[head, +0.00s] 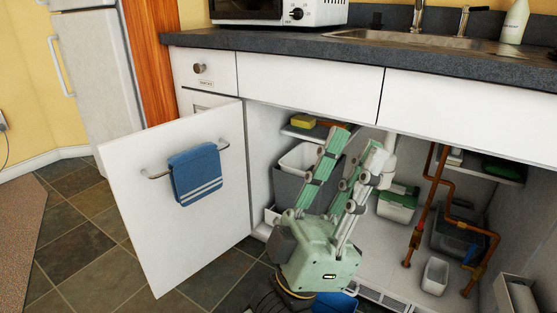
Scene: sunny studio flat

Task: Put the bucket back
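My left gripper (352,160) is in front of the open sink cabinet, with its two green fingers pointing up and into it. The fingers stand apart and nothing shows clasped between them. A blue object (345,302), possibly the bucket, shows low at the bottom edge, mostly hidden by the gripper body; its full shape cannot be told. A grey bin (287,188) with a white liner stands inside the cabinet, left of and behind the fingers, partly covered by them. My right gripper is not in view.
The cabinet door (185,235) with a blue towel (195,174) stands open on the left. Copper pipes (428,205) rise inside the cabinet, near a dark tub (456,238), a white cup (435,276) and a green-and-white box (397,206). The countertop (290,43) overhangs above.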

